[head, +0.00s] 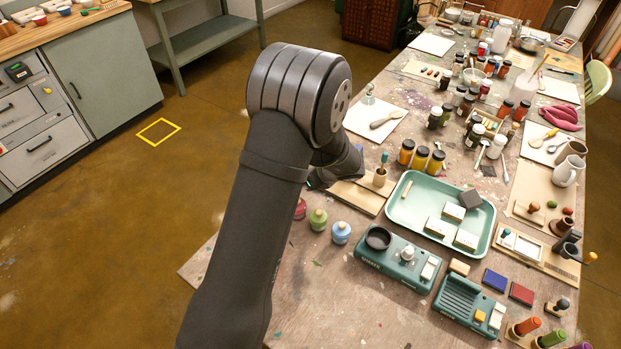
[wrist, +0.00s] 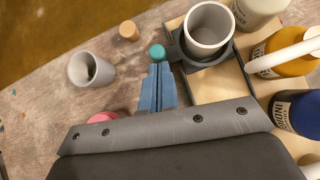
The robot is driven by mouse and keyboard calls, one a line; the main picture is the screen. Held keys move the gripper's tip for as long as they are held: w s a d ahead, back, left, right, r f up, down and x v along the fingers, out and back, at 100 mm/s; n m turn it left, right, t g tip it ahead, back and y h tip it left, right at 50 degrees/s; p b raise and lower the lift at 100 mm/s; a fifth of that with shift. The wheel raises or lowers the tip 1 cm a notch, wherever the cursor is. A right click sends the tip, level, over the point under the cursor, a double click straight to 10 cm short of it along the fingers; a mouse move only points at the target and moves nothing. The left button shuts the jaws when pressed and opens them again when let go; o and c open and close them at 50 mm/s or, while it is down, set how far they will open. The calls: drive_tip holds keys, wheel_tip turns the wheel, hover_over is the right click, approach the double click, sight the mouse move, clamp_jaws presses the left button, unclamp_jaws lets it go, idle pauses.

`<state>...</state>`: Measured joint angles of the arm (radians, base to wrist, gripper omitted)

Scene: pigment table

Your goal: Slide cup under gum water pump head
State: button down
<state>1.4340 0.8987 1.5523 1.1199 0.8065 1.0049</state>
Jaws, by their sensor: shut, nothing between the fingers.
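In the wrist view a grey cup (wrist: 208,30) stands upright in a dark square holder (wrist: 212,58) on a wooden stand. A teal ball knob (wrist: 157,52) is at the holder's left side. My gripper (wrist: 158,68) is shut and empty, its blue fingertips close to the knob; I cannot tell whether they touch it. Bottles stand to the right of the holder: a white one (wrist: 258,10), a yellow one (wrist: 275,52) and an indigo one (wrist: 300,113). White pump spouts show at the right edge.
A second grey cup (wrist: 92,68) and a cork (wrist: 128,30) are on the table left of my gripper. A pink round thing (wrist: 102,117) is partly hidden by my gripper body. The head view shows a teal tray (head: 402,212) and many jars on the crowded table.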

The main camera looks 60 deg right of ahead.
drive_tip(key=shift+w, duration=1.25)
drive_tip(key=s, duration=0.5)
drive_tip(key=shift+a+r, duration=0.35)
drive_tip(key=shift+r, duration=0.05)
drive_tip(key=v, duration=0.9)
drive_tip(key=shift+r, duration=0.15)
